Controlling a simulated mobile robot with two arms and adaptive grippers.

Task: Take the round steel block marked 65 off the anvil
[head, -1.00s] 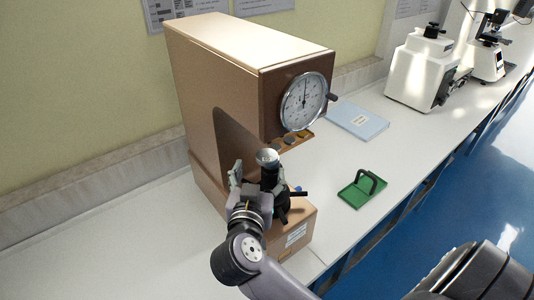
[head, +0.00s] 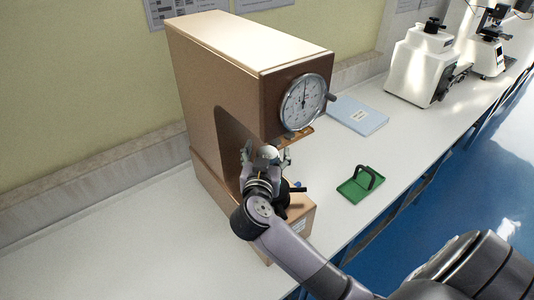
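The round steel block (head: 268,152) is a small grey disc on top of the anvil, in front of the brown hardness tester (head: 215,100) and below its dial (head: 303,101). Its marking is too small to read. My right gripper (head: 267,155) is open, with one finger to the left of the block and the other to its right. Small gaps seem to show between the fingers and the block. The gripper body and wrist hide most of the anvil and its support. My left gripper is not in view.
A green tray with a dark handle (head: 352,192) and a light blue folder (head: 357,115) lie on the white bench (head: 90,255) to the right. White instruments (head: 420,65) stand farther back. The tester body rises close behind the gripper.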

